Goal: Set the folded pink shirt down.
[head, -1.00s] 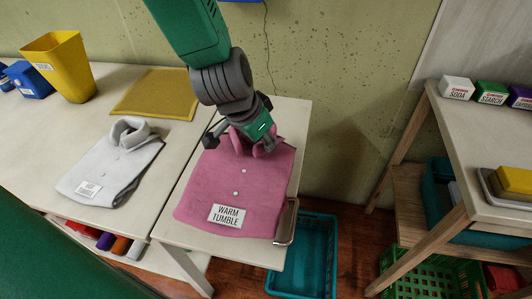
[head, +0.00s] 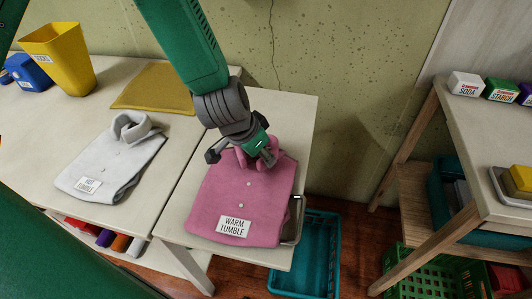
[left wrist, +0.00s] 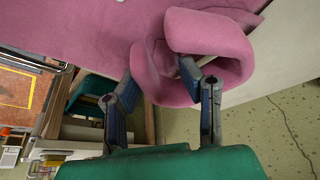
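The folded pink shirt (head: 240,200) lies on the right-hand end of the pale table (head: 300,120), with a "WARM TUMBLE" label on its front. My left gripper (head: 240,157) is over its collar, with its fingers spread apart. In the left wrist view, the shirt's looped collar (left wrist: 225,40) stands between and beyond the fingertips (left wrist: 158,75). One fingertip is close to the collar's outer side and the other overlaps the collar's opening; I cannot tell whether they touch it. My right gripper is not in view.
A folded white shirt (head: 110,160) labelled "HOT TUMBLE" lies to the left. A yellow bin (head: 60,60) and a yellow mat (head: 157,90) are behind it. A teal crate (head: 318,245) stands on the floor beside the table. A wooden shelf (head: 465,140) is at right.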

